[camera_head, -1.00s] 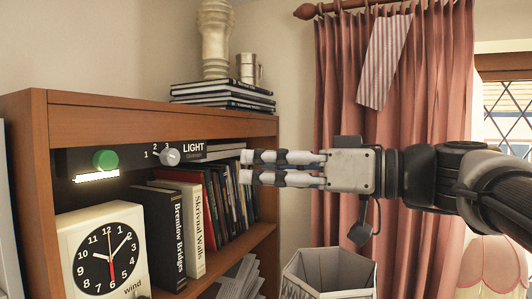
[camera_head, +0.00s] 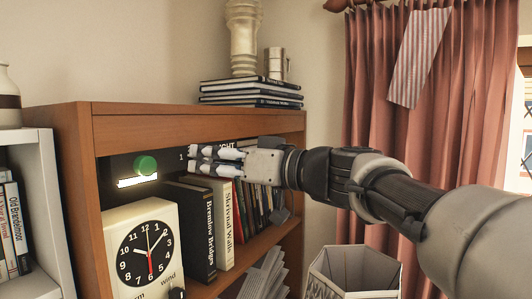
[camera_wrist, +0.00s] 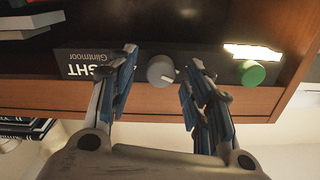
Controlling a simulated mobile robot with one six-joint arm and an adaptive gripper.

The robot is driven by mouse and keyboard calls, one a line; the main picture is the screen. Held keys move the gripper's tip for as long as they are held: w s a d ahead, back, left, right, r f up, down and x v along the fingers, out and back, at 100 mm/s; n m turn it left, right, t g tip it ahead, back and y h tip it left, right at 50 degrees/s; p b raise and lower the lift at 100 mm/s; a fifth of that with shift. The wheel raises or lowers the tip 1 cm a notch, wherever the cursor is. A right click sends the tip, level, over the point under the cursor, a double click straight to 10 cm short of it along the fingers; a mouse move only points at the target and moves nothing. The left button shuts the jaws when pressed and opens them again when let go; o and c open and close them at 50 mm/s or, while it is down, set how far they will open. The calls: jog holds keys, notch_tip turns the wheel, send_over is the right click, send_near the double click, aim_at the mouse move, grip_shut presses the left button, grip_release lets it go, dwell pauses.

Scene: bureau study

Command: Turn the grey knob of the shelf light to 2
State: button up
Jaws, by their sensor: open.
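The shelf light is a dark panel (camera_wrist: 209,64) under the top board of the wooden bookcase. Its round grey knob (camera_wrist: 160,69) shows in the wrist view, which sees the panel upside down. A pale pointer mark sits at the knob's lower right there. I cannot tell which number it meets. My gripper (camera_head: 192,159) is open, with one finger on each side of the knob in the wrist view. Contact cannot be told. In the head view the fingers hide the knob and most of the dial numbers; a "1" shows left of them.
A green button (camera_head: 145,166) and a lit strip (camera_head: 137,181) are on the same panel. Below stand a white clock (camera_head: 148,252) and a row of books (camera_head: 222,210). The bookcase's top board (camera_head: 200,127) runs just above the fingers. A paper bin (camera_head: 355,271) stands at right.

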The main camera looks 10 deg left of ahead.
jog(key=shift+w+a, duration=0.15)
jog(key=shift+a, duration=0.4)
jog(key=c, duration=1.1)
